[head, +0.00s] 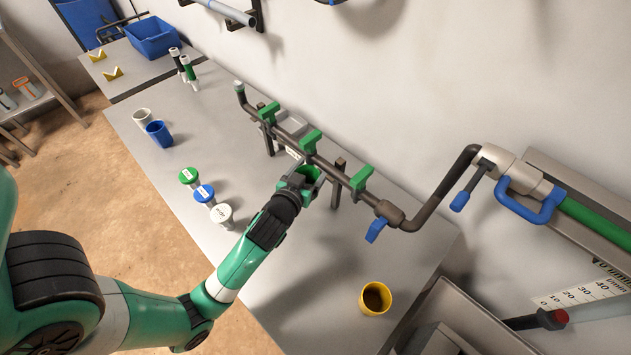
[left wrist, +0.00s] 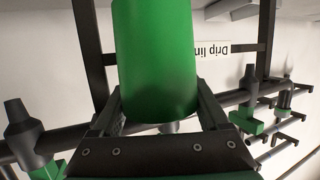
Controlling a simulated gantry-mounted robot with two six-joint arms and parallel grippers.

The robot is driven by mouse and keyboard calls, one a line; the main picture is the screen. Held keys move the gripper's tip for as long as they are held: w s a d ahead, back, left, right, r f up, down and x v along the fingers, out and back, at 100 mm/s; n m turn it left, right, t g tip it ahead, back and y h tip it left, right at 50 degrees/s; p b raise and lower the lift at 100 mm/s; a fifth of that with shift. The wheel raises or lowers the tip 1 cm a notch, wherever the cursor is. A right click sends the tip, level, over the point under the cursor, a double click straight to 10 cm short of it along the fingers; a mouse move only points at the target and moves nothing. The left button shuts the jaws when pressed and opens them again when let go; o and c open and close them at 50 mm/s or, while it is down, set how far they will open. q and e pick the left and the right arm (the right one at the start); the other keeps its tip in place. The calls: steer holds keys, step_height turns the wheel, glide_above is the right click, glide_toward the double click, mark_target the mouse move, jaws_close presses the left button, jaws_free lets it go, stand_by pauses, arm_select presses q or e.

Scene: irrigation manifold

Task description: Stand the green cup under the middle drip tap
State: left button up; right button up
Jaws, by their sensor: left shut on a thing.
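The green cup (head: 311,176) is between the jaws of my left gripper (head: 298,184), which is shut on it. In the head view it shows on the near side of the dark pipe, close to the middle drip tap (head: 311,141). I cannot tell whether the cup touches the table. In the left wrist view the green cup (left wrist: 155,60) fills the centre between the two fingers (left wrist: 157,105), and the scene looks upside down. Two other green-handled taps (head: 269,112) (head: 362,178) flank the middle one. My right gripper is out of view.
A yellow cup (head: 375,298) stands at the front right. Blue (head: 158,133) and white (head: 142,118) cups stand at the left. Three labelled lidded pots (head: 205,193) stand left of my arm. A pipe post (head: 338,184) is close right of the gripper. A "Drip line" sign (left wrist: 208,50) hangs behind.

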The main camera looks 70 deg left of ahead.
mark_target(315, 176)
arm_select(q)
steer(key=a+f, duration=0.1)
steer(key=w+f+b, duration=0.1)
steer(key=f, duration=0.1)
steer(key=w+a+f, duration=0.1)
steer(key=shift+a+f+b, duration=0.25)
steer(key=shift+a+b, duration=0.05)
steer(key=shift+b, duration=0.05)
steer(key=shift+w+a+f+b, duration=0.15)
steer(key=shift+f+b, duration=0.35)
steer(key=shift+f, duration=0.45)
steer(key=shift+w+a+f+b, duration=0.15)
steer(key=shift+f+b, duration=0.35)
steer(key=shift+f, duration=0.4)
steer(key=shift+f, duration=0.15)
steer(key=o, duration=1.2)
